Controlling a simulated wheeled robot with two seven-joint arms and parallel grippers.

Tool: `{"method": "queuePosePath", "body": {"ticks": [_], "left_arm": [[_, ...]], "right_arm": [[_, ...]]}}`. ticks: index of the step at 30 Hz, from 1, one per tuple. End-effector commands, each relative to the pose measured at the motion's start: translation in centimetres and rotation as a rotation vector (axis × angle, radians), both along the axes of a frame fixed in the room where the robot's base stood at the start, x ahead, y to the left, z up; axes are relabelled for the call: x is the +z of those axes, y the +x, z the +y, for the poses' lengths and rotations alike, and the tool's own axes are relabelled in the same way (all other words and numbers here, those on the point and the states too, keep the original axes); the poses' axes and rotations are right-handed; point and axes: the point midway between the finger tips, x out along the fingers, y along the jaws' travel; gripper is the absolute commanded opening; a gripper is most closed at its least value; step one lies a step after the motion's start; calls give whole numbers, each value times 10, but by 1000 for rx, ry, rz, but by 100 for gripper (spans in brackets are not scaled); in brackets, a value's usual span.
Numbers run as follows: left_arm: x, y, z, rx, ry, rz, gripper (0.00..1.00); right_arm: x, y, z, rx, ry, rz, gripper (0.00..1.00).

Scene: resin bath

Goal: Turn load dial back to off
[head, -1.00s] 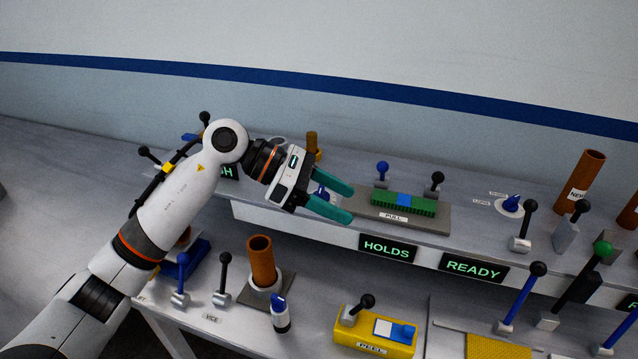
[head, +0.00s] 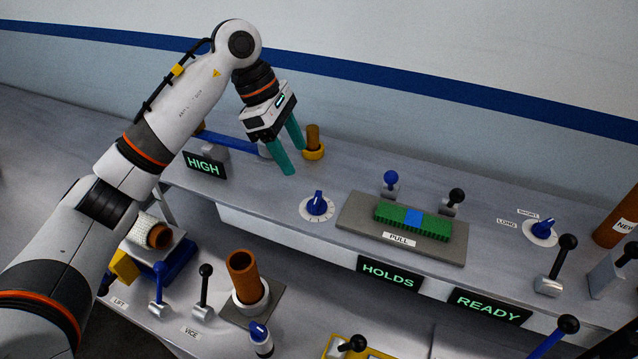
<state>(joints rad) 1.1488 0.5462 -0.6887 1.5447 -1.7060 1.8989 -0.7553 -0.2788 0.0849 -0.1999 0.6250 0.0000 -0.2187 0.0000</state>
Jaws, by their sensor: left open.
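A blue dial (head: 317,204) on a round white plate with tick marks sits on the upper shelf, left of the grey PULL plate. No name is readable on it, so I cannot confirm that it is the load dial. Its blue knob points roughly toward the back wall. My left gripper (head: 293,161) is open and empty, with its green fingers pointing down, above and to the left of the dial and apart from it. My right gripper is not in view.
The PULL plate (head: 354,222) bears a green block with a blue middle (head: 413,218). A blue-knobbed lever (head: 390,181) stands behind it. A brown post in a yellow ring (head: 313,145) stands near my fingers. Another blue dial (head: 543,229) has LONG and SHORT labels. Signs read HIGH, HOLDS and READY.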

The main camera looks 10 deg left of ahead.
Motion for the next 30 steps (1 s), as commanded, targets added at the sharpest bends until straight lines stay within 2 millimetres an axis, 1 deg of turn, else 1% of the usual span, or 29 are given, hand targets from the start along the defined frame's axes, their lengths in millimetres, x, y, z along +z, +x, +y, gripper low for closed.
{"method": "queuePosePath", "body": {"ticks": [3,7,11,15,18,20,29,30], "left_arm": [[-17,-2,-8,-3,-1,4,60],[-42,-2,-19,-2,-2,6,60],[-65,-2,-29,-3,-3,4,60],[-85,-2,-37,-2,-3,4,60],[-95,-2,-41,-1,-3,2,60],[-98,-2,-42,-1,-4,1,60],[-101,-2,-43,-1,-3,0,60],[-101,-2,-43,-1,-3,0,58]], "right_arm": [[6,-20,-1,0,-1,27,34],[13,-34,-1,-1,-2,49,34],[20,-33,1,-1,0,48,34],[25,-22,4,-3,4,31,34],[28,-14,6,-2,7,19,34],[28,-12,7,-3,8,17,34],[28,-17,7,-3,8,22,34],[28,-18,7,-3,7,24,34]]}}
